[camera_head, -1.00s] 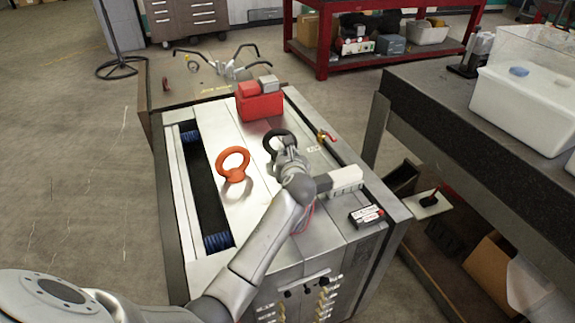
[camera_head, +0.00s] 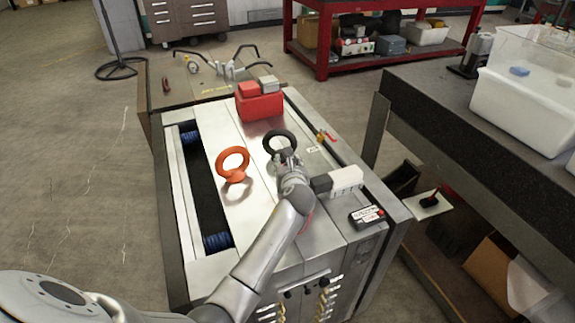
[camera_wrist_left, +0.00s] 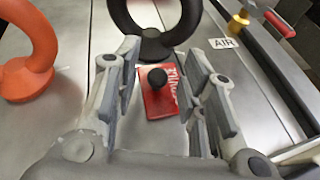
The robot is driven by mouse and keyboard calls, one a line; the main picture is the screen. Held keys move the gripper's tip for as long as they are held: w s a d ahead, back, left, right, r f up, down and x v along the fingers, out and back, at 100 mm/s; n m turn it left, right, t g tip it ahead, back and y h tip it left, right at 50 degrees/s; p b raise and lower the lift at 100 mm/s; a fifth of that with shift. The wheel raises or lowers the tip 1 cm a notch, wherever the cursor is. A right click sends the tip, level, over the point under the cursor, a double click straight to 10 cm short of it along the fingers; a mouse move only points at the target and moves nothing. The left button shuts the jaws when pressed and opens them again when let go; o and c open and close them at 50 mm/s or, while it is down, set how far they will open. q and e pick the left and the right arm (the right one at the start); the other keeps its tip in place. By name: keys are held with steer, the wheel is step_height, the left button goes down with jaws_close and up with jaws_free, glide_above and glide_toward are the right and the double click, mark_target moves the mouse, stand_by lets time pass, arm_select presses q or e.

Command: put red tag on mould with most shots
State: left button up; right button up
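A red tag (camera_wrist_left: 160,98) with white lettering and a black knob lies in the left wrist view, between the fingers of my left gripper (camera_wrist_left: 168,85). The fingers are apart, on either side of the tag, with no clear contact. In the head view my left gripper (camera_head: 287,158) is low over the steel mould (camera_head: 225,200), just in front of a black lifting ring (camera_head: 278,138), and hides the tag. An orange lifting ring (camera_head: 232,165) stands to its left. I cannot read any shot count. My right gripper is not in view.
A red block (camera_head: 260,106) stands at the mould's back. A dark bench (camera_head: 455,105) with a white bin (camera_head: 525,105) stands on the right.

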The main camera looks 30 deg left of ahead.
arm_select(q)
steer(key=shift+r, duration=0.15)
steer(key=p+v, duration=0.1)
steer(key=v, duration=1.1)
steer(key=shift+s, duration=0.1)
